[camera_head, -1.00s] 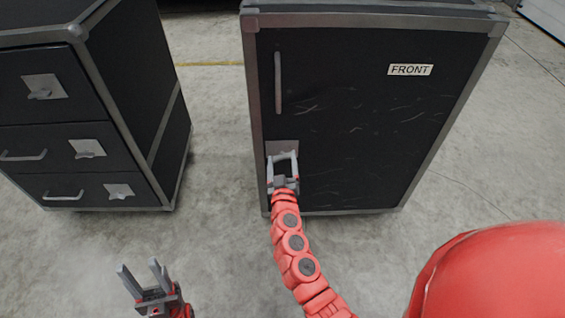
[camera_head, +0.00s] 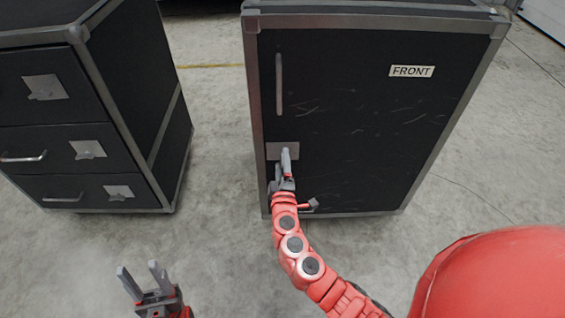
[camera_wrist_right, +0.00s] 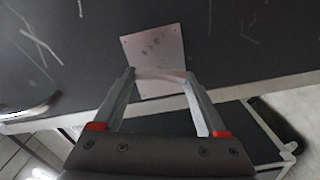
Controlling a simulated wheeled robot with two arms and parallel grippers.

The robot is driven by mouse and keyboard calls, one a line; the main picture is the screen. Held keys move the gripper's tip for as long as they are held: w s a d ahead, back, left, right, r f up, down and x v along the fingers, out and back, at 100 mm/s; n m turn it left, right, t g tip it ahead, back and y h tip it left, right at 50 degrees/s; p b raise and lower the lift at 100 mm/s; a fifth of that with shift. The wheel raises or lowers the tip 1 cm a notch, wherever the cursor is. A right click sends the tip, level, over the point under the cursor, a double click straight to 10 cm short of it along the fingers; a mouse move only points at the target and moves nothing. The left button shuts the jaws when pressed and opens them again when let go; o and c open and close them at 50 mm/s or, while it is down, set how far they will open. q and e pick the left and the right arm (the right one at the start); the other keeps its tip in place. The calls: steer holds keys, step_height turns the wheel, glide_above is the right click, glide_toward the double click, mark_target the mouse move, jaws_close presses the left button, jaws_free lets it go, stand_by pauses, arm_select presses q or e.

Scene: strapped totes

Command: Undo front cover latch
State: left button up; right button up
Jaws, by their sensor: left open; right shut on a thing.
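The black case (camera_head: 370,130) has a front cover with a "FRONT" label (camera_head: 411,71). Its front cover latch shows as a grey metal plate (camera_head: 284,149) low on the cover's left side, and the plate also fills the middle of the right wrist view (camera_wrist_right: 155,48). My right gripper (camera_head: 287,158) is at this plate, shut on the latch knob (camera_wrist_right: 160,73), a pale bar between the fingertips in the wrist view. The gripper hides most of the knob in the head view. My left gripper (camera_head: 141,274) is open and empty, low over the floor, away from the case.
A bar handle (camera_head: 279,83) stands above the latch on the cover. A black drawer cabinet (camera_head: 90,120) with several latch plates and handles stands on the left. Bare concrete floor (camera_head: 215,130) lies between the two. My red body part fills the lower right.

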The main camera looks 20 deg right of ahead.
steer(key=shift+a+n+p, duration=0.1)
steer(key=shift+n+p, duration=0.2)
steer(key=shift+n, duration=1.4)
steer(key=shift+f, duration=0.1)
steer(key=o, duration=1.3)
steer(key=v, duration=1.7)
steer(key=shift+s, duration=0.2)
